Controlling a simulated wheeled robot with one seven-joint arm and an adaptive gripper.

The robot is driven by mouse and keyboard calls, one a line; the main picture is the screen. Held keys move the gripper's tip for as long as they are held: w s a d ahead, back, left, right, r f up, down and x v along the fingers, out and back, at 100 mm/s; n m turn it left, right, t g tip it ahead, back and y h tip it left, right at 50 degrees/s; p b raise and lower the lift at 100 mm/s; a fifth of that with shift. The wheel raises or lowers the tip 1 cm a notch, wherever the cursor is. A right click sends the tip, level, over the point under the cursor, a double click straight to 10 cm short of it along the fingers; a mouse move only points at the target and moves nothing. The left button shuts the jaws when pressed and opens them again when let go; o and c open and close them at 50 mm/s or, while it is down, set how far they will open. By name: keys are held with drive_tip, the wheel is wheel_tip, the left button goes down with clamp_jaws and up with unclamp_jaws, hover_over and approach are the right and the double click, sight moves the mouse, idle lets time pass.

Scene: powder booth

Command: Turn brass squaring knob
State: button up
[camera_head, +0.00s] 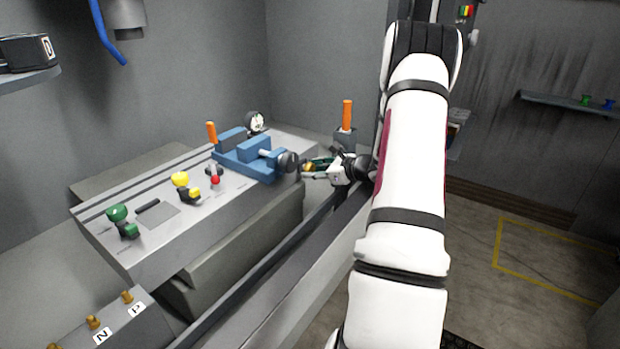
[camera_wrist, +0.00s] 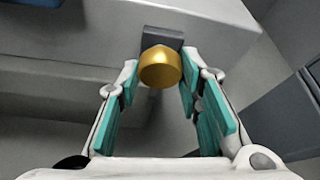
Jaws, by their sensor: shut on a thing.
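The brass squaring knob (camera_wrist: 160,68) is a round, gold-coloured knob on a grey mount on the side of a light grey body. In the wrist view my gripper (camera_wrist: 160,62) has its teal-padded fingers on either side of it, shut on it at the fingertips. In the head view my gripper (camera_head: 312,172) reaches in from the right beside the blue vise (camera_head: 248,158). There only a small gold patch of the knob (camera_head: 308,168) shows between the fingers, and the rest is hidden.
The grey bench panel (camera_head: 105,243) holds green (camera_head: 117,213), yellow (camera_head: 181,180) and red (camera_head: 215,181) controls. An orange-handled lever (camera_head: 347,115) stands just behind my gripper. Other brass knobs (camera_head: 127,297) sit on a labelled block at front left. A shelf (camera_head: 560,103) is on the right wall.

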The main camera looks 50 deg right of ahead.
drive_tip(key=shift+w+f+n+h+b, duration=0.15)
drive_tip(key=shift+n+h+b, duration=0.85)
drive_tip(key=shift+b, duration=2.55)
drive_tip(key=shift+a+n+b, duration=0.1)
drive_tip(key=shift+n+b, duration=0.4)
drive_tip(key=shift+b, duration=0.1)
drive_tip(key=o, duration=1.2)
drive_tip(key=shift+c, duration=0.2)
drive_tip(key=shift+r, duration=0.25)
wheel_tip(320, 180, up, 10)
drive_tip(key=shift+f, duration=0.1)
